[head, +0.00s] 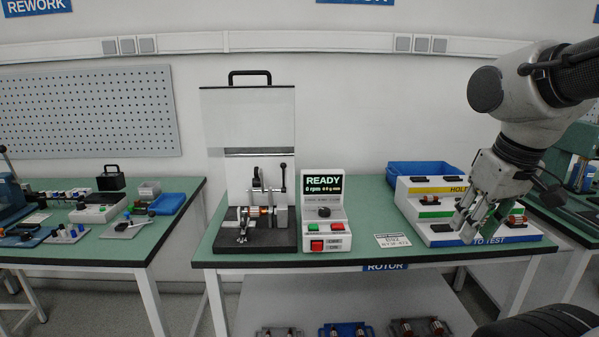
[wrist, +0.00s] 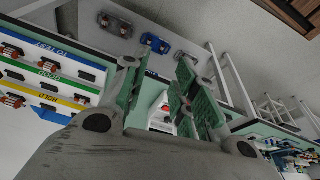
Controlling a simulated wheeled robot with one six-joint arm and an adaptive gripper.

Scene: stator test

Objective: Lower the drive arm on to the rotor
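The balancing machine (head: 255,237) stands on the green bench with its clear guard (head: 248,120) raised. A copper-coloured rotor (head: 265,211) lies across the supports at its middle. The drive arm seems to be the dark upright part (head: 256,178) above the rotor, apparently raised; its exact outline is too small to tell. An upright lever with a black ball knob (head: 283,167) stands to its right. My gripper (head: 467,222) is far to the right, in front of the sorting rack, pointing down. In the wrist view its green-padded fingers (wrist: 162,88) are apart with nothing between them.
The control box (head: 326,212) reads READY, 0 rpm. A small card (head: 392,240) lies between it and the tiered rack (head: 425,183), which holds several rotors. A blue bin (head: 420,170) stands behind the rack. Trays sit on the lower shelf (head: 350,300). Another bench (head: 130,240) is at left.

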